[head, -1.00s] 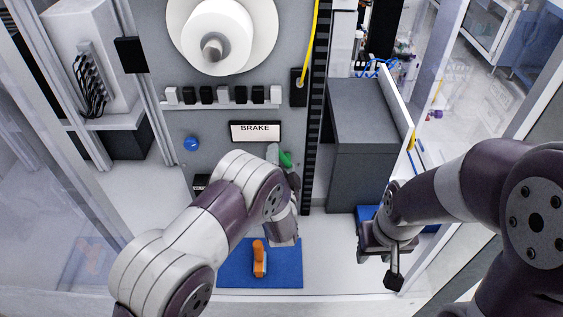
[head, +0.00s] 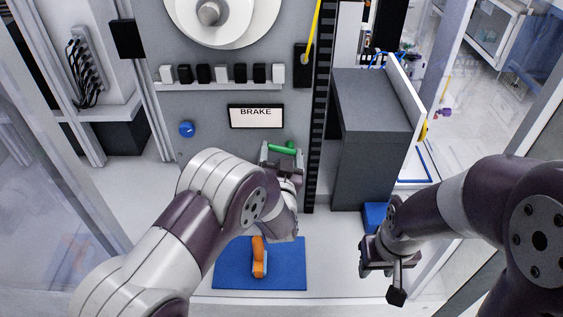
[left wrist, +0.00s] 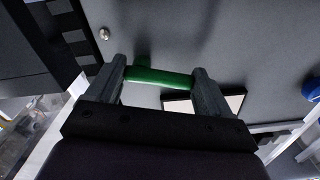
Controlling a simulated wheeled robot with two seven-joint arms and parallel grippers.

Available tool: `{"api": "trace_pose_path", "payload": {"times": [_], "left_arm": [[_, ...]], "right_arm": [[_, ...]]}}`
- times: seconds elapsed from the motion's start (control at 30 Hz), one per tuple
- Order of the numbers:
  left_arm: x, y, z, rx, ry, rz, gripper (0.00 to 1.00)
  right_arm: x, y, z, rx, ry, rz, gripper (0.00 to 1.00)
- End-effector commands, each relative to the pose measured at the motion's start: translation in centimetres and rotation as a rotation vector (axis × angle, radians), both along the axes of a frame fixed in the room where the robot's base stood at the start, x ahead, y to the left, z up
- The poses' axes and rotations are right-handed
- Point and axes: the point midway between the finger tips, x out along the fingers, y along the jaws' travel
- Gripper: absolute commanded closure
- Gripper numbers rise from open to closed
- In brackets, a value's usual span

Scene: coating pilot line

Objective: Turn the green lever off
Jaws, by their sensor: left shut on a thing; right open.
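The green lever (head: 283,148) is on the grey panel, just below the BRAKE sign (head: 255,112), and lies roughly sideways. My left gripper (head: 281,153) is at the lever. In the left wrist view the green lever (left wrist: 160,77) spans the space between the two fingers of my left gripper (left wrist: 163,82), and the gripper is shut on it. Part of the lever's mount is hidden. My right gripper (head: 386,270) is open and empty at the lower right, well away from the lever.
A blue knob (head: 187,129) sits left of the sign, and a row of black and white switches (head: 221,74) is above. A dark grey cabinet (head: 372,140) stands right of the panel. An orange object (head: 259,258) lies on a blue mat (head: 228,275) below.

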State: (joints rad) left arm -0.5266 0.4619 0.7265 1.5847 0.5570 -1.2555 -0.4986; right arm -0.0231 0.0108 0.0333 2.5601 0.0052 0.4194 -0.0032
Motion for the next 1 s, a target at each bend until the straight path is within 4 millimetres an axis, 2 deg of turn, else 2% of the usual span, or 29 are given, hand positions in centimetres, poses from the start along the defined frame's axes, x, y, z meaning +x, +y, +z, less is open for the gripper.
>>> {"api": "trace_pose_path", "payload": {"times": [0.03,0.1,0.4,1.0], "left_arm": [[0.0,0.0,-0.8,-0.035,0.002,0.000,0.50],[0.0,0.0,-0.9,-0.088,0.003,0.000,0.50],[-0.1,0.0,-1.0,-0.251,0.003,0.000,0.50],[-0.1,0.0,-0.9,-0.323,0.006,0.001,0.49]], "right_arm": [[0.0,0.0,-1.1,0.000,0.000,0.000,0.57],[0.0,0.0,-1.8,0.000,0.000,0.000,0.57],[0.0,0.0,-3.7,0.000,0.000,0.000,0.57],[0.0,0.0,-4.4,0.000,0.000,0.000,0.57]]}}
